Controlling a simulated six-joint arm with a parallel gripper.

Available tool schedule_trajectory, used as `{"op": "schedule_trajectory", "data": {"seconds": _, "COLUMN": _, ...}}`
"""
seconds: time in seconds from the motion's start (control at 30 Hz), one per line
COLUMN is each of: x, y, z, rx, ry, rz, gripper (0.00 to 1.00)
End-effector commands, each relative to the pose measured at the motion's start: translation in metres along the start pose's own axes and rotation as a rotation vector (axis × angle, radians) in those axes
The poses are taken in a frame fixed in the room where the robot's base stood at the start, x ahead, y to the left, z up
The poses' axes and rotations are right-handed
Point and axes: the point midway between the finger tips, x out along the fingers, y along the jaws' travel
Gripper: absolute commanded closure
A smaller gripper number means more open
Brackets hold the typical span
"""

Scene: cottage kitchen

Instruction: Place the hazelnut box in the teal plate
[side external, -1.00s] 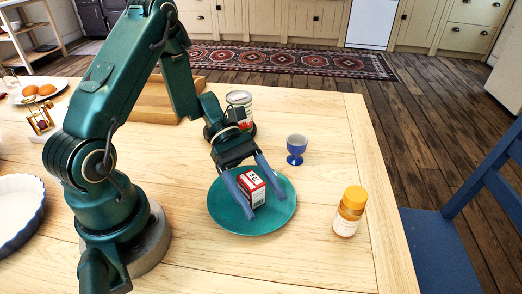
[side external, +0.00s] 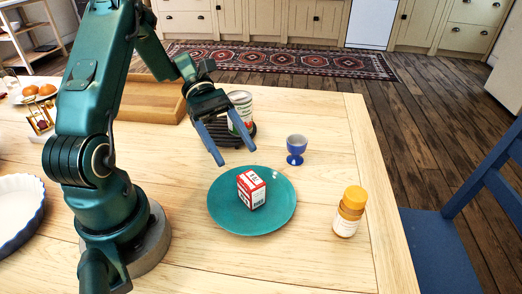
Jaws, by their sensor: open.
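The hazelnut box (side external: 252,190), a small red and white carton, stands on the teal plate (side external: 226,219), near the plate's middle. The plate lies flat on the wooden table. My gripper (side external: 236,158) is open and empty, raised above and behind the plate, clear of the box. Its two blue fingers are spread apart and point down to the right. Nothing hides the box.
A blue egg cup (side external: 296,150) stands behind the plate at right. An orange-capped bottle (side external: 349,211) stands right of the plate. A can (side external: 240,104) is behind my gripper, beside a wooden tray (side external: 152,101). A white dish (side external: 18,210) is at far left.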

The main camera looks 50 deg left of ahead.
Motion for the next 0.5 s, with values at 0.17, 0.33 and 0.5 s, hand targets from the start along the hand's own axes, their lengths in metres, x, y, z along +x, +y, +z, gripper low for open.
{"op": "schedule_trajectory", "data": {"seconds": 0.17, "x": -0.009, "y": -0.001, "z": 0.002, "rx": 0.010, "ry": 0.013, "rz": -0.007, "gripper": 0.26}}
{"op": "schedule_trajectory", "data": {"seconds": 0.33, "x": -0.003, "y": -0.008, "z": 0.018, "rx": 0.138, "ry": 0.142, "rz": -0.084, "gripper": 0.26}}
{"op": "schedule_trajectory", "data": {"seconds": 0.5, "x": 0.008, "y": -0.025, "z": 0.042, "rx": 0.395, "ry": 0.373, "rz": -0.215, "gripper": 0.26}}
